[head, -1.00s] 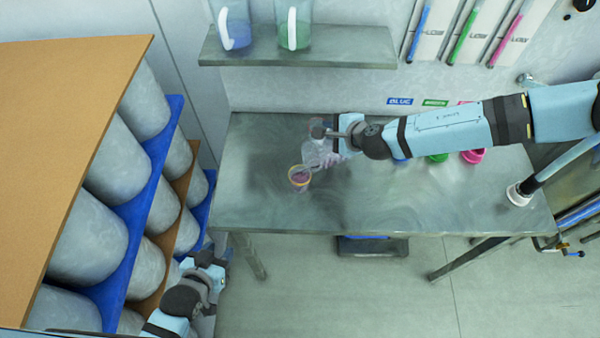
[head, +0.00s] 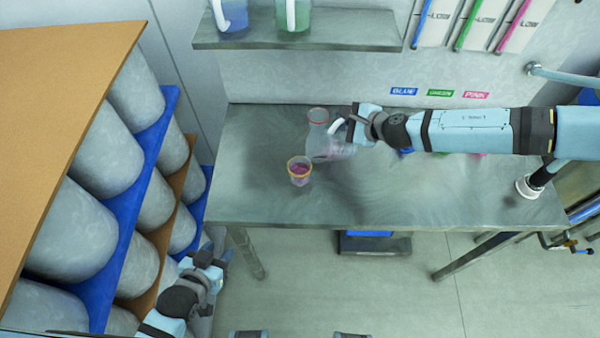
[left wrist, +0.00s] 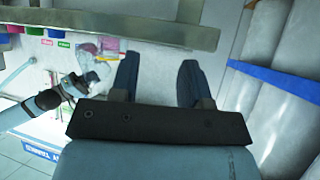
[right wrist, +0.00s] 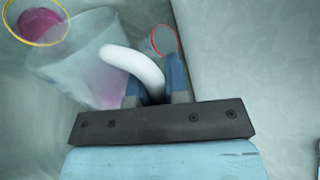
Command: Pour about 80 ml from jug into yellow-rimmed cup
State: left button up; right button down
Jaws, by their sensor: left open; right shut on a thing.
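The clear jug (head: 322,150), with pink liquid in it and a white handle (head: 337,128), is at the bench's left part. My right gripper (head: 354,126) is shut on this handle; in the right wrist view the handle (right wrist: 132,66) runs between the fingers. The yellow-rimmed cup (head: 299,173) stands on the bench left of the jug and holds pink liquid, also seen in the right wrist view (right wrist: 42,24). The jug looks tilted; its exact angle is unclear, and I see no stream. My left gripper (head: 212,258) is open and empty, low left, away from the bench.
A red-rimmed clear vessel (head: 318,116) stands behind the jug. Small coloured containers (head: 405,152) are mostly hidden under my right arm. A shelf (head: 340,40) above holds blue and green jugs. A drum rack (head: 150,150) fills the left. The bench's front right is clear.

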jog(key=shift+w+d+f, duration=0.1)
jog(key=shift+w+f, duration=0.05)
jog(key=shift+w+f+b, duration=0.1)
jog(key=shift+f+b, duration=0.2)
jog(key=shift+b, duration=0.1)
jog(key=shift+d+f+m+y+b, duration=0.25)
jog(key=shift+m+y+b, duration=0.25)
jog(key=shift+b, duration=0.4)
jog(key=shift+w+d+b, duration=0.1)
jog(key=shift+w+b, duration=0.05)
jog(key=shift+b, duration=0.15)
pick_arm(q)
jog(key=f, duration=0.2)
jog(key=d+f, duration=0.1)
jog(key=f, duration=0.1)
jog(key=shift+w, duration=0.15)
pick_arm(e)
jog(key=shift+r, duration=0.1)
